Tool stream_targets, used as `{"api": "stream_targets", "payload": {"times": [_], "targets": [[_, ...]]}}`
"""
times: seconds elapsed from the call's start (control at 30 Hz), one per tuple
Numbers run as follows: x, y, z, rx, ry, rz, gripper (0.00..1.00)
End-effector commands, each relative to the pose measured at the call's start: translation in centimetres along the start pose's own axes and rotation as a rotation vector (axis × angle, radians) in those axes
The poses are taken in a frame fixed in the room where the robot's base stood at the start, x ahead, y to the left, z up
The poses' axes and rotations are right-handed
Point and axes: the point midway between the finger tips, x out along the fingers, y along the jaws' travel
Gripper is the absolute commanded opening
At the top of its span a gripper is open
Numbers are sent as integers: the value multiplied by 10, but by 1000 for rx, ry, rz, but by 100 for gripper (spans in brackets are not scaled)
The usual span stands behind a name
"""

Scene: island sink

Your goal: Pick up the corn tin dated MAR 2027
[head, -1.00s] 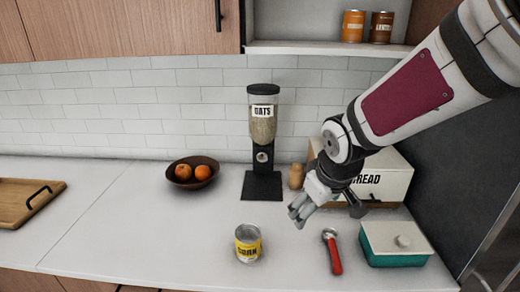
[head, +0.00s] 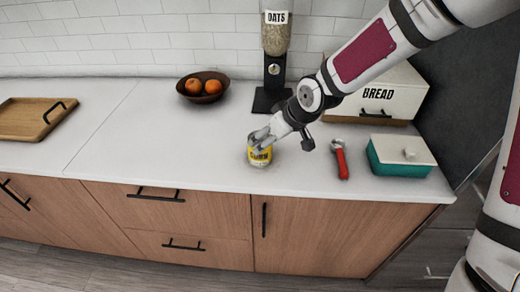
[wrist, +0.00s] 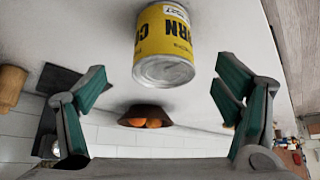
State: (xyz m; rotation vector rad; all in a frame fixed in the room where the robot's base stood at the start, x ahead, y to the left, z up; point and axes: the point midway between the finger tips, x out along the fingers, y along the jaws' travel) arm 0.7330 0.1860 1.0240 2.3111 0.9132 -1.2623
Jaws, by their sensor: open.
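The corn tin (head: 260,157), with a yellow label and bare metal ends, stands upright near the counter's front edge. In the wrist view the tin (wrist: 163,48) appears upside down, its lettering inverted. A small white sticker shows on it, but I cannot read a date. My gripper (head: 266,136) is at the tin in the head view and hides part of its top. In the wrist view my gripper (wrist: 160,85) has its fingers spread wide and nothing between them. The tin is beyond the fingertips, roughly centred between them.
A red-handled tool (head: 340,160) and a teal lidded dish (head: 402,157) lie to the right. Behind are the oat dispenser (head: 274,70), the bread box (head: 378,95) and a fruit bowl (head: 203,90). The counter left of the tin is clear up to a wooden tray (head: 35,118).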

Motion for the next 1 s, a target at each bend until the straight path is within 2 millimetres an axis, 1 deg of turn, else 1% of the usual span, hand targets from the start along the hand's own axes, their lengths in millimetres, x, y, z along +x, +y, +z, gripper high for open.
{"api": "stream_targets", "payload": {"times": [0.03, 0.1, 0.37, 0.43, 0.7, 0.83, 1.0], "targets": [[9, 0, 0, -1, 0, -2, 84], [16, 0, 0, 0, 0, -2, 84], [28, -1, 0, 1, 0, -1, 84], [34, -3, 0, 0, -2, -2, 84], [68, -5, 0, 1, -1, -1, 84], [75, -5, 0, 1, -1, 0, 84], [76, -4, 0, 2, 0, 1, 84]]}}
